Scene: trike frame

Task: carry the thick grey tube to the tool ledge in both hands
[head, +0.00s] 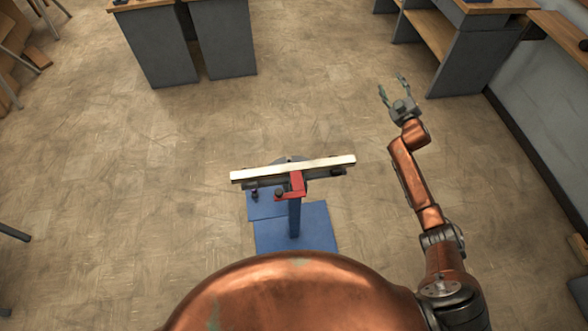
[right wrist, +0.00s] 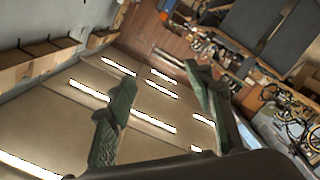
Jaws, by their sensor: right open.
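My right gripper (head: 392,84) is open and empty at the right of the head view, out over the floor. Its two green fingers stand well apart in the right wrist view (right wrist: 157,78), with nothing between them. A long pale bar (head: 320,164) lies level across the top of a blue stand (head: 294,218) in front of me. I cannot tell whether this bar is the thick grey tube. A narrow wooden ledge (head: 562,38) runs along the right wall; I cannot tell whether it is the tool ledge. My left gripper is out of view.
A red clamp part (head: 296,184) sits at the stand's top, under the bar. Grey-sided benches stand at the back left (head: 222,40) and back right (head: 462,60). The floor between the stand and the benches is clear. A grey wall (head: 545,90) closes the right side.

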